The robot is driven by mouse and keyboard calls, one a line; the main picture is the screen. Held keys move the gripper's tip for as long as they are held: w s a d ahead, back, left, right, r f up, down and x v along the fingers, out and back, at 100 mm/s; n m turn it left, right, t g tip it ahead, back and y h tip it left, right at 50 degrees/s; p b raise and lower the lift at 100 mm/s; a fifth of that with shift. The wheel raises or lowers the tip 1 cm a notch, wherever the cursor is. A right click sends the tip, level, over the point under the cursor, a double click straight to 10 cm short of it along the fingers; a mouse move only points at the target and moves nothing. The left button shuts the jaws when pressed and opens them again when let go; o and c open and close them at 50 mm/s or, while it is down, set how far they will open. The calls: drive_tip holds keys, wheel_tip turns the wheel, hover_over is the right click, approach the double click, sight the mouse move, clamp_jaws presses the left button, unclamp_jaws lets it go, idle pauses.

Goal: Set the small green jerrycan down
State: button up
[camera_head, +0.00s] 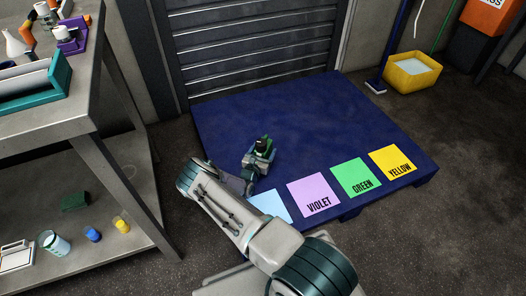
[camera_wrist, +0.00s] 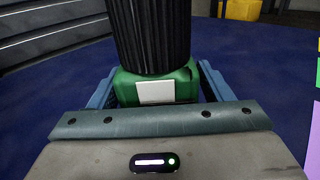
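The small green jerrycan (camera_head: 263,142) with its black top is over the left part of the blue platform (camera_head: 300,105). In the wrist view the green body (camera_wrist: 185,87) sits between my two fingers, under a large black ribbed cap (camera_wrist: 150,35), with a blank white label facing me. My gripper (camera_head: 259,158) is shut on the jerrycan, and the can looks upright. Its base is hidden by my gripper, so I cannot tell whether it touches the platform. The green mat (camera_head: 356,178) marked GREEN lies to the right, near the front edge.
Violet (camera_head: 314,195) and yellow (camera_head: 393,164) labelled mats flank the green one. A light blue mat (camera_head: 270,206) is partly hidden by my arm. A workbench (camera_head: 62,119) stands left, a shutter behind, a yellow bucket (camera_head: 413,73) back right. The platform's middle is clear.

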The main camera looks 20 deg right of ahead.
drive_tip(key=shift+r, duration=0.1)
drive_tip(key=shift+r, duration=0.2)
drive_tip(key=p+v, duration=0.4)
drive_tip(key=v, duration=0.7)
drive_tip(key=shift+s+a, duration=0.15)
drive_tip(key=shift+a, duration=0.05)
drive_tip(key=shift+s+a+r, duration=0.1)
drive_tip(key=shift+r, duration=0.05)
drive_tip(key=s+d+r+m+g, duration=0.1)
drive_tip(key=s+r+m+g, duration=0.3)
drive_tip(key=r+m+g, duration=0.6)
drive_tip(key=s+d+r+m+g, duration=0.2)
drive_tip(key=s+r+m+g, duration=0.4)
drive_tip(key=r, duration=0.9)
drive_tip(key=s+a+r+m+t+y, duration=0.2)
drive_tip(key=s+a+r+m+y, duration=0.3)
drive_tip(key=s+r, duration=0.4)
drive_tip(key=s+a+r+m+t+y, duration=0.2)
drive_tip(key=s+a+r+m+y, duration=0.3)
drive_tip(key=s+r, duration=0.4)
drive_tip(key=a+r+y, duration=0.1)
drive_tip(key=y, duration=0.1)
drive_tip(key=shift+s+a+m+y, duration=0.3)
drive_tip(key=shift+s+m+y, duration=0.1)
